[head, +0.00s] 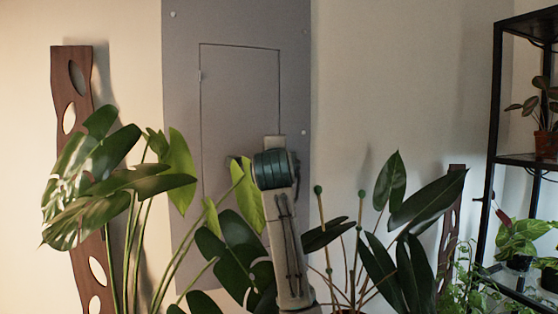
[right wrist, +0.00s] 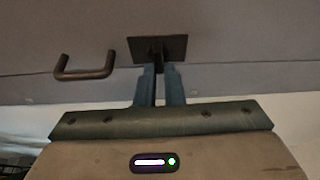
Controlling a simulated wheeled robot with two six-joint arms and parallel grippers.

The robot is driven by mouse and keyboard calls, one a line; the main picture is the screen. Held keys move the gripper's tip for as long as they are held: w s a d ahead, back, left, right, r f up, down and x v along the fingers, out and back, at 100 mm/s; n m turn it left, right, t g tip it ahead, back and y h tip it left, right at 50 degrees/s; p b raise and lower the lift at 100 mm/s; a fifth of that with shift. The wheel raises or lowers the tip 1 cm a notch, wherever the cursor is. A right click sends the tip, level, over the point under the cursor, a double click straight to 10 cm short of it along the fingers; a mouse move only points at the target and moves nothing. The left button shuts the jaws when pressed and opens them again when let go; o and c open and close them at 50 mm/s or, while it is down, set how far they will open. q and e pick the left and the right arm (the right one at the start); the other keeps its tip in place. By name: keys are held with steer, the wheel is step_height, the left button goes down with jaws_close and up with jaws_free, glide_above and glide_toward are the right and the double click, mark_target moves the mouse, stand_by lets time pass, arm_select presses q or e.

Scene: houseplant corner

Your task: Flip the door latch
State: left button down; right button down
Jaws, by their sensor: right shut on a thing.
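The latch (right wrist: 175,47) shows in the right wrist view as a dark rectangular plate with a thin lever standing out from its middle. My right gripper (right wrist: 158,78) is shut on the lever, one blue-grey finger on each side. In the head view my right arm reaches up to the right edge of the grey door (head: 235,100), and its wrist and hand hide the latch and the fingertips. The door lies flush in a larger grey panel (head: 182,60) and looks closed. My left gripper is in neither view.
A dark U-shaped handle (right wrist: 84,74) sits left of the latch in the right wrist view. A broad-leaved plant (head: 120,185) stands at left, another plant (head: 388,178) right of my arm. A black shelf (head: 492,130) with potted plants stands far right.

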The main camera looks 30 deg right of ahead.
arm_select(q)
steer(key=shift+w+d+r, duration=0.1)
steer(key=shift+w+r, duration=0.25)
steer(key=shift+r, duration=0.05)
arm_select(e)
steer(key=shift+f+m, duration=0.1)
steer(key=shift+m, duration=0.2)
steer(key=c, duration=1.5)
jaws_free()
steer(key=shift+w+a, duration=0.15)
steer(key=shift+c, duration=0.2)
steer(key=shift+w, duration=0.1)
